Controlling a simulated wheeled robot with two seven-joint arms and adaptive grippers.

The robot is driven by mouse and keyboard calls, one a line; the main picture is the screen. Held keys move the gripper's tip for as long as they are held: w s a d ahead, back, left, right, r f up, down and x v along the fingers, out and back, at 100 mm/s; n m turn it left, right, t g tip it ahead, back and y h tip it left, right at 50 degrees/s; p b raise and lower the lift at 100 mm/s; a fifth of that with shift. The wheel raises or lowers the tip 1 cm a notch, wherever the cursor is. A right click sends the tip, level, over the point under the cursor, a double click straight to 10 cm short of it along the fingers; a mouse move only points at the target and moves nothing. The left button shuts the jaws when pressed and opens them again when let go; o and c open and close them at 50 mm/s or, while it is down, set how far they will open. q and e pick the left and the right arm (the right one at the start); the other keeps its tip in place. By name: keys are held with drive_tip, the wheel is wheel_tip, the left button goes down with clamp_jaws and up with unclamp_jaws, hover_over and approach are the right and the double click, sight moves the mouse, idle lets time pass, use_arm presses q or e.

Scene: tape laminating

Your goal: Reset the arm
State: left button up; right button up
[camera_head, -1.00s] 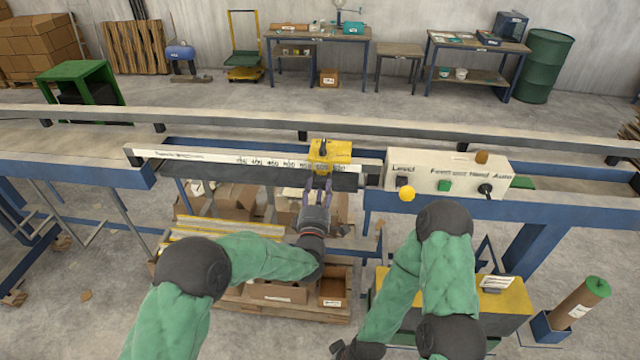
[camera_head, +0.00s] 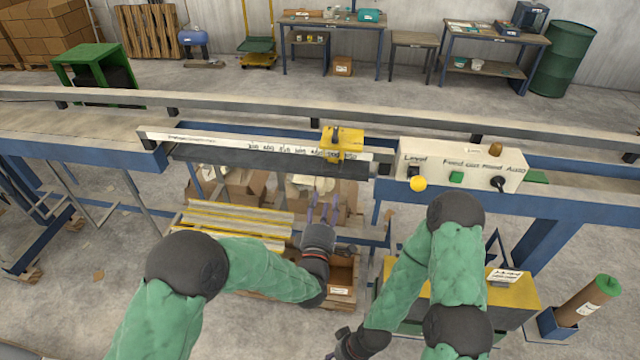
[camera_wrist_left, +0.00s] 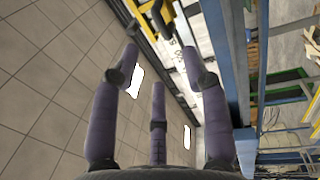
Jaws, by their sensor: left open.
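My left gripper (camera_head: 323,205) is open and empty below the front of the machine's scale bar. Its spread fingers also show in the left wrist view (camera_wrist_left: 158,75). The yellow slider block (camera_head: 343,140) sits on the white scale bar (camera_head: 225,142) near its right end, above and apart from the left gripper. My right gripper (camera_head: 350,345) is low at the bottom of the head view, partly cut off and too small to tell whether it is open.
A control panel (camera_head: 455,165) with a yellow knob, a green button and black switches sits right of the slider. Below the rail are cardboard boxes (camera_head: 243,185), yellow strips (camera_head: 235,218) and a yellow-topped box (camera_head: 515,292). A brown roll (camera_head: 588,300) stands at the right.

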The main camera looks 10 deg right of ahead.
use_arm(q)
drive_tip(key=s+a+f+m+g+y+b, duration=0.1)
drive_tip(key=a+f+m+g+b, duration=0.2)
drive_tip(key=f, duration=0.7)
drive_tip(key=s+a+f+m+g+y+b, duration=0.15)
drive_tip(key=a+f, duration=0.35)
drive_tip(key=f, duration=0.5)
drive_tip(key=s+a+f+m+g+b, duration=0.1)
drive_tip(key=s+a+f+g+b, duration=0.2)
drive_tip(key=f, duration=0.7)
drive_tip(key=s+a+f+m+g+b, duration=0.3)
drive_tip(key=s+a+f+g+b, duration=0.1)
drive_tip(key=s+f, duration=0.6)
drive_tip(key=s+a+f+m+g+b, duration=0.3)
drive_tip(key=s+f+g, duration=0.4)
drive_tip(key=s+f, duration=0.3)
drive_tip(key=s+a+b, duration=0.1)
drive_tip(key=s+a, duration=0.1)
drive_tip(key=s, duration=0.1)
drive_tip(key=shift+s+a+f, duration=0.2)
drive_tip(key=shift+s+f, duration=0.1)
drive_tip(key=shift+s, duration=0.05)
drive_tip(key=shift+m, duration=0.25)
